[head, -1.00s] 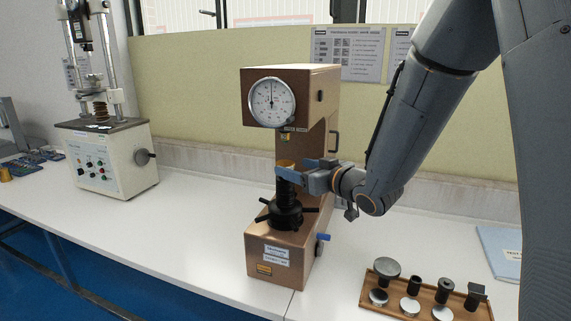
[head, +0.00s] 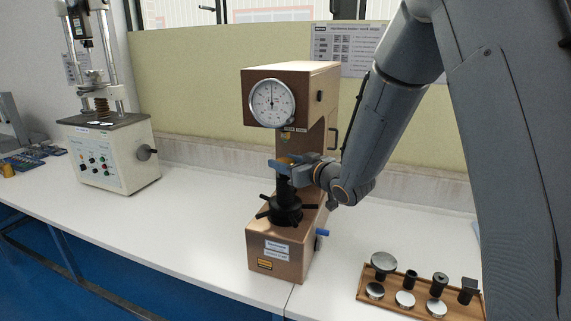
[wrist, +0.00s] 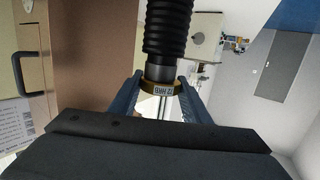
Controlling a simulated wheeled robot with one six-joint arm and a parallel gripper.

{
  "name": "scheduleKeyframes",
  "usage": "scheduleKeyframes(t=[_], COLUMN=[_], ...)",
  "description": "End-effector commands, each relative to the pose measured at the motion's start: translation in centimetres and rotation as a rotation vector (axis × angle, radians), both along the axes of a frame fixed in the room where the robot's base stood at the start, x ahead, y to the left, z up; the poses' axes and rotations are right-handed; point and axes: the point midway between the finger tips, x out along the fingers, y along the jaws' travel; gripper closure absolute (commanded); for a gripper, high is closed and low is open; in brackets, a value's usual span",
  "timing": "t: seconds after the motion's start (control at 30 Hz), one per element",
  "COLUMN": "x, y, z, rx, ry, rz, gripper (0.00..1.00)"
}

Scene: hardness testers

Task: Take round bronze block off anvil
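The round bronze block (head: 284,160) is on top of the black anvil column of the brown hardness tester, below its head. In the wrist view the block (wrist: 162,88) shows as a brass-coloured disc with lettering on its rim, against the grey anvil top (wrist: 160,72). My gripper (wrist: 160,84) has its blue fingers on either side of the block, very close to or touching it. I cannot tell whether they press on it. In the head view my gripper (head: 280,166) reaches in from the right at block height and hides part of the block and anvil top.
The tester's dial head (head: 272,103) is close above the block. A handwheel with black spokes (head: 286,211) is below. A wooden tray (head: 365,293) with several anvils and discs lies at the front right. A white testing machine (head: 118,158) stands left, with clear bench between.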

Motion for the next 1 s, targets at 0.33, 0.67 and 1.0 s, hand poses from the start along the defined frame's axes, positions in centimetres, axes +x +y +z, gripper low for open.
scheduleKeyframes(t=[0.33, 0.67, 1.0], x=[0.0, 0.1, -1.9], y=[0.0, 0.0, -1.6], z=[0.1, 1.3, 3.5], rx=[0.001, 0.001, -0.001], ry=[-0.002, -0.004, -0.002], rz=[0.000, -0.001, -0.003], gripper=[0.89, 0.89, 0.89])
